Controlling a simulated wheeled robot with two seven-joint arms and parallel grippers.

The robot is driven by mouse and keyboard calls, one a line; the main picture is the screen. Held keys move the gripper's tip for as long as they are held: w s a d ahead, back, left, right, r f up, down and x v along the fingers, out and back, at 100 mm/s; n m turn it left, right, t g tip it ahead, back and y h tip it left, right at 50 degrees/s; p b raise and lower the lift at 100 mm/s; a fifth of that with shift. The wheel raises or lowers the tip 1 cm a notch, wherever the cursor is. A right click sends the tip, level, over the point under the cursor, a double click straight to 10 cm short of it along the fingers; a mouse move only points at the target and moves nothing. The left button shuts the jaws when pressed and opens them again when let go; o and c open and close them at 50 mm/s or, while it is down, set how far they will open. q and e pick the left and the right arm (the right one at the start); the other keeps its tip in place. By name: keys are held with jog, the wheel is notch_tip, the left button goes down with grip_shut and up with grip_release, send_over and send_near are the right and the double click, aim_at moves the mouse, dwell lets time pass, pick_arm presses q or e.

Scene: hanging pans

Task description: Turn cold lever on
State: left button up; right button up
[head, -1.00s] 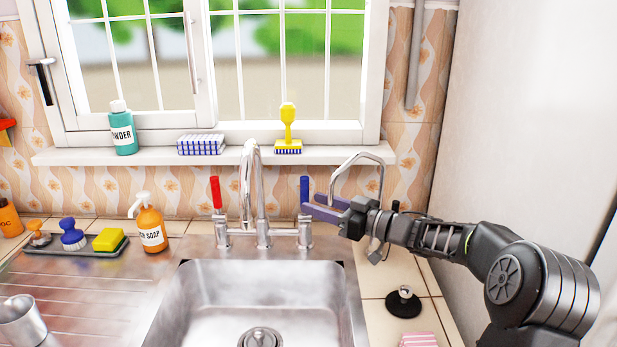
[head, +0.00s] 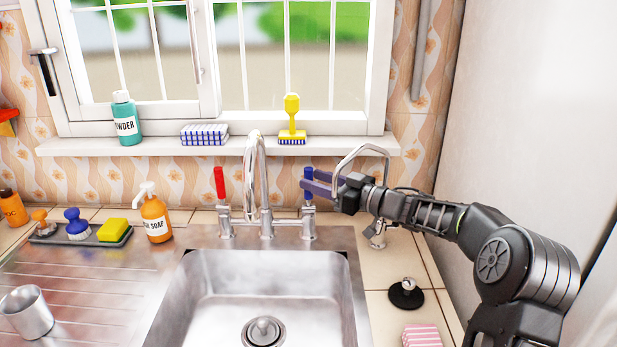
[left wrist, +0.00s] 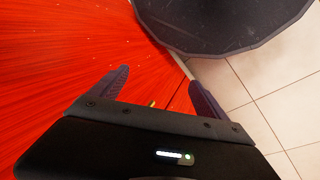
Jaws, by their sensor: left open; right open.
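The cold lever (head: 308,173) is the blue upright handle on the right side of the chrome faucet (head: 264,190). The red lever (head: 220,183) stands upright on the left side. My right gripper (head: 309,182) is open, its purple fingers at the blue lever and covering part of its middle. I cannot tell whether the fingers touch it or lie on either side of it. My left gripper (left wrist: 160,88) is open and empty in the left wrist view, above a red surface and pale tiles. It is not in the head view.
The sink basin (head: 265,290) lies below the faucet. The windowsill (head: 250,147) holds a powder bottle, a sponge and a yellow brush. A black stopper (head: 406,294) lies on the right counter.

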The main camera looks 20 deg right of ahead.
jog(key=shift+x, duration=1.4)
grip_shut()
dwell(0.4)
